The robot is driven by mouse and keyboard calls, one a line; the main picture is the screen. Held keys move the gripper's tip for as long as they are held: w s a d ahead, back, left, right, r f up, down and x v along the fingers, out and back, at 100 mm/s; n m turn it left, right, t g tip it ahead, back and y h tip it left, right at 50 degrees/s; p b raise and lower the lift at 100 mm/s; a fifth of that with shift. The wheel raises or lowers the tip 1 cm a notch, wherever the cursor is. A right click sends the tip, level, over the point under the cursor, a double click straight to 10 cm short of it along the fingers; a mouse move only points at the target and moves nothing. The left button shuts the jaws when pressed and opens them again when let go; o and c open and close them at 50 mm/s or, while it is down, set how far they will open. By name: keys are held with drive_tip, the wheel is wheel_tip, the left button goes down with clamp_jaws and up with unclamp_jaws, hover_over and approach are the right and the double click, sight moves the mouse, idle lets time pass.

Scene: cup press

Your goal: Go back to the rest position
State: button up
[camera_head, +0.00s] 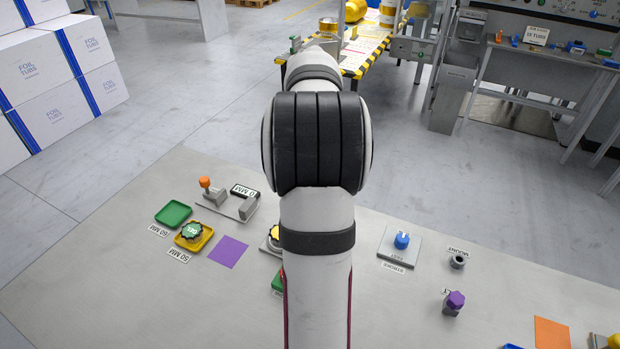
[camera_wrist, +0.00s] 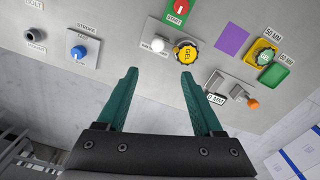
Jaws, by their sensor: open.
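My gripper (camera_wrist: 159,95) shows in the wrist view with its two green fingers spread apart and nothing between them. In the head view my arm stretches across the middle of the picture and hides the gripper and part of the table.
The grey table (camera_head: 150,285) carries a green tray (camera_head: 173,214), a yellow tray (camera_head: 207,240), a purple square (camera_head: 228,251), an orange-knobbed fixture (camera_head: 206,183), a blue knob (camera_head: 402,240), a small mount (camera_head: 458,261) and a purple-topped piece (camera_head: 455,300). Boxes (camera_head: 60,75) stand beyond, at left.

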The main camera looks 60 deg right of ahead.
idle(0.3)
drive_tip(key=w+a+r+n, duration=0.1)
drive_tip(key=w+a+n, duration=0.15)
drive_tip(key=a, duration=0.95)
drive_tip(key=w+a+r+n, duration=0.2)
drive_tip(key=w+a, duration=0.1)
drive_tip(key=a, duration=0.9)
drive_tip(key=s+a+f+n+y, duration=0.1)
drive_tip(key=s+a+f+n, duration=0.1)
drive_tip(key=s+a, duration=0.3)
drive_tip(key=s+a+f+n, duration=0.2)
drive_tip(key=s+a, duration=0.4)
drive_tip(key=a, duration=0.6)
drive_tip(key=shift+s+a+f+y, duration=0.2)
drive_tip(key=shift+f+y, duration=0.2)
